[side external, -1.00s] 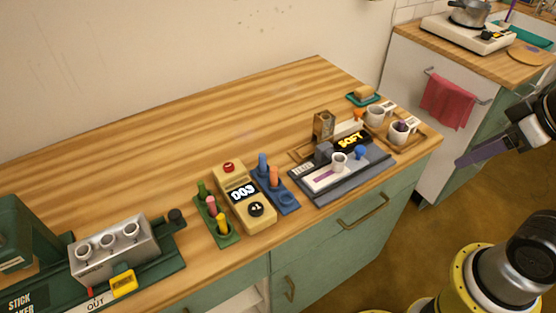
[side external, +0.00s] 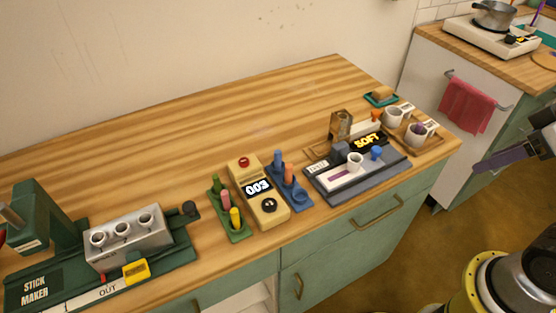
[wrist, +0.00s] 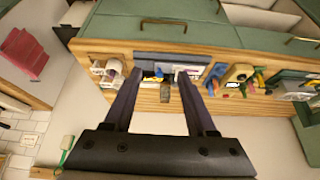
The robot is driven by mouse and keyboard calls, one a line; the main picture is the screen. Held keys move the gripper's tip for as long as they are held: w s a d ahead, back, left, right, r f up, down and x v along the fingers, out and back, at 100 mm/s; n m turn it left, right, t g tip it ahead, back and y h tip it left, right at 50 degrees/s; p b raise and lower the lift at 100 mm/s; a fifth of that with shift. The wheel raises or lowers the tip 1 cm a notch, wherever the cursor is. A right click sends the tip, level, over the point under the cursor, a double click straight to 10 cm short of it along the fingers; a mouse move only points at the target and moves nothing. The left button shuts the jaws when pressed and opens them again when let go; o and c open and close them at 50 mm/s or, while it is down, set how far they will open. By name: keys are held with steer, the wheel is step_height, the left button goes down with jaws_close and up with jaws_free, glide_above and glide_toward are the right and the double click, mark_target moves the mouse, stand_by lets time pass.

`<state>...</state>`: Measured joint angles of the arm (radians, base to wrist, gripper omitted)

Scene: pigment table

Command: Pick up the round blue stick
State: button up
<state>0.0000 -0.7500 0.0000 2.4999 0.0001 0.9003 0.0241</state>
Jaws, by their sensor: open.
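The round blue stick (side external: 278,158) stands upright in the far socket of a blue holder (side external: 297,200), beside an orange stick (side external: 289,172) in the same holder. The holder's nearest socket is empty. My gripper (side external: 476,167) is at the right edge of the side view, off the counter's right end and well away from the blue stick. In the wrist view my gripper (wrist: 156,72) has its two fingers spread apart with nothing held between them. The blue holder shows small beyond the right finger (wrist: 215,72); the stick is too small to make out there.
A yellow counter device (side external: 258,190) stands left of the blue holder, then a green holder (side external: 238,237) with several sticks. Right of it is a grey machine (side external: 350,192) with a cup. The stick maker (side external: 125,240) is at left. The counter's back (side external: 200,135) is clear.

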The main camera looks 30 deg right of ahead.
steer(key=w+a+r+m+g, duration=0.1)
steer(key=w+a+r+m, duration=0.2)
steer(key=w+r+m, duration=0.4)
steer(key=w+a+r+m+g, duration=0.1)
steer(key=w+a+r+m, duration=0.1)
steer(key=w+r+m, duration=0.6)
steer(key=m+g, duration=0.3)
steer(key=g, duration=0.1)
glide_above(278, 151)
step_height(278, 151, down, 18)
steer(key=f, duration=0.8)
steer(key=shift+s+d, duration=0.25)
steer(key=shift+w+a+f, duration=0.1)
steer(key=shift+a+f, duration=0.05)
steer(key=shift+f, duration=1.3)
steer(key=shift+w+a+f, duration=0.1)
steer(key=shift+a+f, duration=0.05)
steer(key=shift+f, duration=1.3)
